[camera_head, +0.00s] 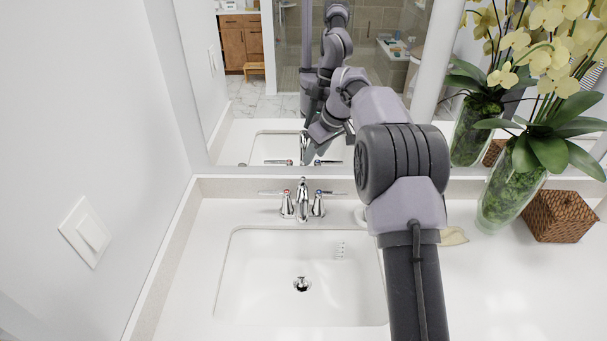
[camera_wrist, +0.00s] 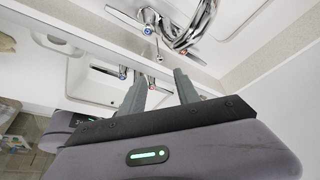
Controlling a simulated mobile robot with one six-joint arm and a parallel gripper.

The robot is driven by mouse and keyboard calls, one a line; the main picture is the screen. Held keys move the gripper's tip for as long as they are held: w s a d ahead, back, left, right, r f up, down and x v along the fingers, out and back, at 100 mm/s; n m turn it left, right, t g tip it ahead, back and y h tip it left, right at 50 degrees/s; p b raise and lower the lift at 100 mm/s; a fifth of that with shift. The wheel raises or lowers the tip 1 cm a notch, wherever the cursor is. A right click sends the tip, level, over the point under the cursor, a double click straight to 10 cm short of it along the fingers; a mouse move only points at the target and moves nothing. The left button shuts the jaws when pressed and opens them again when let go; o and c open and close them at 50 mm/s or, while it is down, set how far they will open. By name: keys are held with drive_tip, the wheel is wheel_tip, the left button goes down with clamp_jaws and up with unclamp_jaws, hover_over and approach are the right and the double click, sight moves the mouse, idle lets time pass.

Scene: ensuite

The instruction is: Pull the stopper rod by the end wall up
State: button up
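The stopper rod (camera_wrist: 158,48) is a thin chrome rod with a small round knob, behind the chrome faucet in the wrist view. In the head view, the faucet (camera_head: 303,203) stands at the back of the sink, and the rod cannot be told apart from it clearly. My gripper (camera_wrist: 161,72) has its two grey fingers apart, with nothing between them. The fingers point toward the rod's knob and appear a short way from it, not touching.
Red- and blue-marked handles flank the faucet. The mirror (camera_head: 245,140) rises close behind and repeats the faucet and my arm. A wall is left.

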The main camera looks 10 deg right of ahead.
sight(303, 178)
drive_tip(key=b+x, duration=0.2)
drive_tip(key=x, duration=1)
drive_tip(key=shift+r, duration=0.1)
clamp_jaws()
idle(0.9)
